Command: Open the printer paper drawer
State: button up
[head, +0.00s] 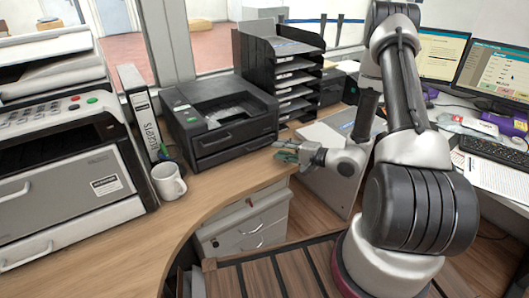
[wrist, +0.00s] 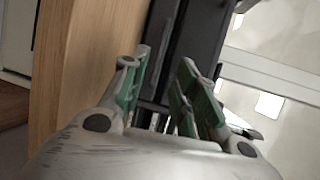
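The black printer (head: 218,112) stands on the wooden counter, left of my gripper. Its paper drawer (head: 236,149) is at the lower front and looks shut; a handle (head: 215,139) shows on the front. My gripper (head: 284,152) is just right of the printer's front corner, above the counter edge. In the wrist view my gripper (wrist: 166,57) has its two green-padded fingers apart, with the dark printer (wrist: 177,40) beyond them. Nothing is visibly held between the fingers. I cannot tell whether a fingertip touches the printer.
A white mug (head: 168,181) and a binder (head: 145,115) stand left of the printer. A larger grey machine (head: 70,190) is farther left. A black tray stack (head: 280,65) rises behind. The counter (head: 225,180) before the printer is clear. A drawer cabinet (head: 245,225) is below.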

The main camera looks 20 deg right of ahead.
jog(key=shift+w+a+f, duration=0.15)
jog(key=shift+w+f, duration=0.1)
jog(key=shift+w, duration=0.05)
jog(key=x, duration=0.7)
grip_shut()
